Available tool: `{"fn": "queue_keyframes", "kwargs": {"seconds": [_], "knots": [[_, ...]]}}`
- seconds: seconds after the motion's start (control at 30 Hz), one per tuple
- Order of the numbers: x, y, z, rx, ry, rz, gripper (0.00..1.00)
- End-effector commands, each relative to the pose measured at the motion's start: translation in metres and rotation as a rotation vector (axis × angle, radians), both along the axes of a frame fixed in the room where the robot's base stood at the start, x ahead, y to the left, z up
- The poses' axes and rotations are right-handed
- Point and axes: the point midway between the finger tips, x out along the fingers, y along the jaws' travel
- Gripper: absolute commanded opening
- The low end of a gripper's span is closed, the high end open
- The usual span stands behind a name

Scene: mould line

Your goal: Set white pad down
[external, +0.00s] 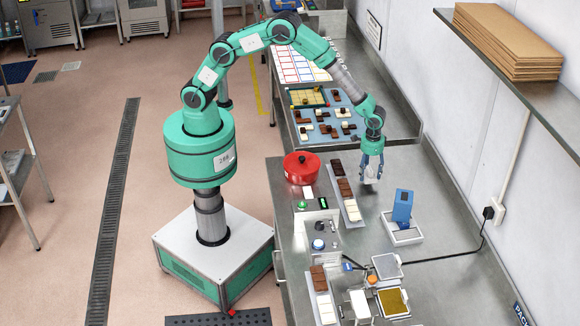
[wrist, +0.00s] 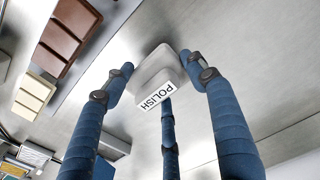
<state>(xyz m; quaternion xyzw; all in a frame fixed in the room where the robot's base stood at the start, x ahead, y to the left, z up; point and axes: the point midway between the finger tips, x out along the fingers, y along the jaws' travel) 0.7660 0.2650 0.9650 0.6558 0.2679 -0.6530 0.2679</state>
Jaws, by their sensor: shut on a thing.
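My gripper (external: 372,165) is over the steel counter (external: 418,180), right of a long tray of chocolate bars. Its blue fingers are shut on the white pad (external: 370,181), which hangs at their tips, low over the counter. In the wrist view the pad (wrist: 150,70) is a pale rounded block with a label reading POLISH, gripped between the fingertips. I cannot tell whether its underside touches the counter.
The tray (external: 352,211) holds brown and cream bars close to the left of my gripper. A blue device (external: 403,205) on a white tray stands to the front right. Bare counter lies around the pad.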

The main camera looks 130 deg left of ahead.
Motion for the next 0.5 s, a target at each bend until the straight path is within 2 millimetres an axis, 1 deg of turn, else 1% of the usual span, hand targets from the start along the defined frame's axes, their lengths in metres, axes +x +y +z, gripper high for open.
{"fn": "queue_keyframes", "kwargs": {"seconds": [0.03,0.1,0.2,0.3,0.5], "knots": [[-0.001,0.000,-0.008,-0.001,0.003,0.000,0.30],[-0.001,0.000,-0.016,-0.001,0.004,0.000,0.30],[0.000,0.000,-0.024,0.000,0.001,0.000,0.30],[0.000,0.000,-0.028,-0.001,0.001,0.000,0.30],[0.000,0.000,-0.027,-0.001,0.001,0.000,0.30]]}}
